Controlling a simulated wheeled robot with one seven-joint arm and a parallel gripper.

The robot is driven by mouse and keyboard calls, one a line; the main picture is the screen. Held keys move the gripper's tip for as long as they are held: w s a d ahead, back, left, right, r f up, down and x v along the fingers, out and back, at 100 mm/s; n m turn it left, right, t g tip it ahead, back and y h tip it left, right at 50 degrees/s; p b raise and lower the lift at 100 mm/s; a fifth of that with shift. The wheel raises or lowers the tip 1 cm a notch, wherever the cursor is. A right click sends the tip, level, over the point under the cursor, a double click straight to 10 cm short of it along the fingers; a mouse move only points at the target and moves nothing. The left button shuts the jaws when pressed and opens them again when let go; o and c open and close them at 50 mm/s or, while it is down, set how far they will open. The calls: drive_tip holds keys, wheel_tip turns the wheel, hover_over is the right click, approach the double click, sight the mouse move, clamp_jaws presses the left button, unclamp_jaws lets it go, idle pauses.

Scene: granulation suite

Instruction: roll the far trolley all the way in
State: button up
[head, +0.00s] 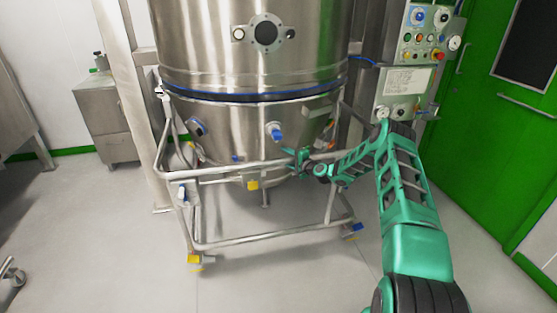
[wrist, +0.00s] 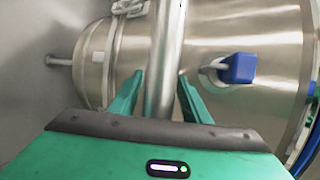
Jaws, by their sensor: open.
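The trolley (head: 268,239) is a steel tube frame on castors, carrying a round steel bowl (head: 215,125) under the tall vessel (head: 215,45). My gripper (head: 294,157) is at the trolley's upper front rail (head: 225,171), towards its right end. In the wrist view my gripper (wrist: 160,95) is open, with one green finger on each side of a steel tube (wrist: 165,60). The tube runs between the fingers; I cannot tell whether either finger touches it. The bowl (wrist: 245,35) fills the wrist view behind the tube. The trolley's rear is hidden behind the bowl.
A control panel (head: 424,35) stands at the right, beside a green door (head: 485,110). A steel cabinet (head: 105,115) stands at the left. Another castor (head: 12,272) shows at the lower left edge. The grey floor (head: 100,235) in front is clear.

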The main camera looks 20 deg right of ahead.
drive_tip(key=v, duration=1.1)
drive_tip(key=shift+d, duration=0.3)
drive_tip(key=shift+w, duration=0.1)
drive_tip(key=s+a+r+n+g, duration=0.4)
drive_tip(key=s+r+n, duration=0.1)
drive_tip(key=s+r, duration=0.15)
drive_tip(key=s+a+r+n+g, duration=0.4)
drive_tip(key=s+r, duration=0.1)
drive_tip(key=s, duration=0.2)
drive_tip(key=s+r+n+g+h, duration=0.15)
drive_tip(key=s+r, duration=0.25)
drive_tip(key=s, duration=0.5)
drive_tip(key=s+d+r+g+h, duration=0.15)
drive_tip(key=s+r, duration=0.25)
drive_tip(key=s, duration=0.5)
drive_tip(key=s+r+g+h, duration=0.15)
drive_tip(key=s+r, duration=0.25)
drive_tip(key=s, duration=0.5)
drive_tip(key=s+a+r+g, duration=0.1)
drive_tip(key=s, duration=0.9)
drive_tip(key=s+a+r+g, duration=0.1)
drive_tip(key=s+a+g, duration=0.1)
drive_tip(key=s, duration=0.8)
drive_tip(key=shift+r+m+y, duration=0.35)
drive_tip(key=shift+r+y, duration=0.05)
drive_tip(key=shift+y, duration=0.05)
drive_tip(key=shift+s+a, duration=0.1)
drive_tip(key=shift+a, duration=0.05)
